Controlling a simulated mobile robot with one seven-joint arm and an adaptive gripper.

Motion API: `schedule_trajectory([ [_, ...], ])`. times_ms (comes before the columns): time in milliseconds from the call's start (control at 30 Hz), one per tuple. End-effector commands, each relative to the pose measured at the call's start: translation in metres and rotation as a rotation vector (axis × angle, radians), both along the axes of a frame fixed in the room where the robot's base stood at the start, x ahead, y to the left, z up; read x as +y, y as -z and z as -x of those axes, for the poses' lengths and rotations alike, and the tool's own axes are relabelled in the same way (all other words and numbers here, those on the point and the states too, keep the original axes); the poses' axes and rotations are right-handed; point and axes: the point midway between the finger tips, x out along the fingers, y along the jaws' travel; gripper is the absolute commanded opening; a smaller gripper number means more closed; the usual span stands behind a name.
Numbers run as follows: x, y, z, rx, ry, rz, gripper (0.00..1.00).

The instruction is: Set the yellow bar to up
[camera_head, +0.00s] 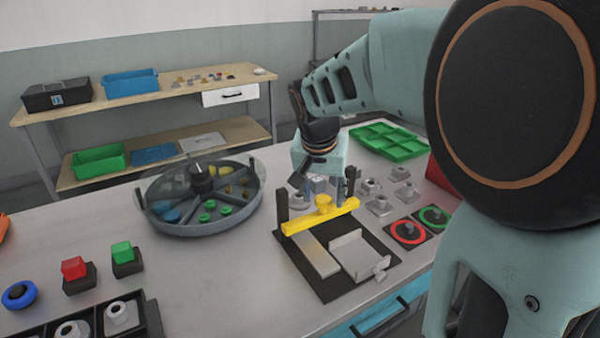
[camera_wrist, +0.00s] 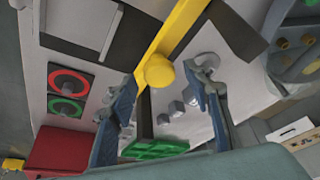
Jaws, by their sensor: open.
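The yellow bar (camera_head: 318,217) lies low and nearly level across a black base plate (camera_head: 322,285), between dark posts. It has a round yellow knob (camera_head: 324,202) on it. In the wrist view the bar (camera_wrist: 180,28) runs from the top middle, and its knob (camera_wrist: 159,71) shows between my fingers. My gripper (camera_head: 318,186) is just behind and above the bar. Its fingers are spread apart in the wrist view (camera_wrist: 164,82), on either side of the knob, with nothing held. I cannot tell whether a finger touches the knob.
A round divided tray (camera_head: 165,228) stands to the left. Grey metal parts (camera_head: 378,206) and red and green ring pads (camera_head: 408,231) are to the right. A green tray (camera_head: 390,142) is behind. Red and green blocks (camera_head: 74,268) stand at front left. Table space left of the base plate is clear.

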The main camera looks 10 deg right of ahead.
Motion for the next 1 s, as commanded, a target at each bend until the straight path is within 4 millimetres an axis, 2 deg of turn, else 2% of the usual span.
schedule_trajectory([
  [100, -0.0013, 0.0066, -0.0023, 0.000, 0.000, 0.000, 0.45],
  [367, -0.0013, 0.0065, -0.0029, -0.001, 0.000, 0.000, 0.45],
  [800, -0.0011, 0.0064, -0.0028, -0.001, 0.000, 0.000, 0.00],
  [1000, -0.0011, 0.0056, -0.0027, -0.001, 0.000, 0.000, 0.00],
])
